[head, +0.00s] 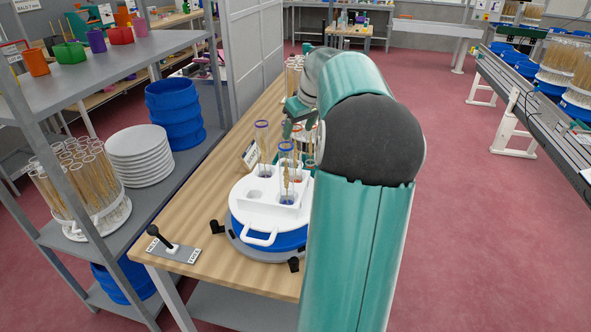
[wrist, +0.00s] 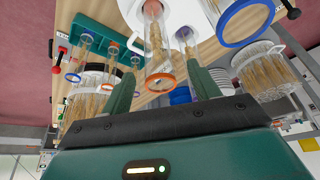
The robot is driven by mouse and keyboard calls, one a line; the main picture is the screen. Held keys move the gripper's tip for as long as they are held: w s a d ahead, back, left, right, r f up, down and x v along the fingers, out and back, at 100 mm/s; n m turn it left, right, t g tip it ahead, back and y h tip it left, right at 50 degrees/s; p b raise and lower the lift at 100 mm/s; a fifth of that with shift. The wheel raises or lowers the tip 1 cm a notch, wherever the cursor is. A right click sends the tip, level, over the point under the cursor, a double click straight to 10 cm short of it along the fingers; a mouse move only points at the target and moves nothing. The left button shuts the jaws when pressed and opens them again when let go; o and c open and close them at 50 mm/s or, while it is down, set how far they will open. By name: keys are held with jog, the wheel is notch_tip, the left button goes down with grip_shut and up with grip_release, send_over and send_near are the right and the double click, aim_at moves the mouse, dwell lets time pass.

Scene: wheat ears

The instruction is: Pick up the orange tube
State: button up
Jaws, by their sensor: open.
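In the wrist view a clear tube with an orange rim (wrist: 157,45) stands between my gripper's two green fingers (wrist: 161,66). Its rim faces the camera and wheat ears show inside it. The fingers are apart, one on each side, and I cannot tell whether either touches the glass. In the head view my gripper (head: 298,112) is over the white round rack (head: 243,203) on the wooden table. There the orange tube is mostly hidden behind my arm and cannot be picked out surely.
A green rack (wrist: 88,31) holds more tubes. A lever (head: 172,246) is at the table's front. Grey shelves with plates (head: 140,152) flank the left.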

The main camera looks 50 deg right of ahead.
aim_at(295, 136)
jog(key=x, duration=0.4)
jog(key=shift+w+d+f, duration=0.15)
jog(key=shift+w+f, duration=0.05)
jog(key=shift+f, duration=0.05)
jog(key=c, duration=1.3)
grip_shut()
jog(key=shift+r, duration=0.15)
notch_tip(295, 136, up, 10)
jog(key=shift+f, duration=0.1)
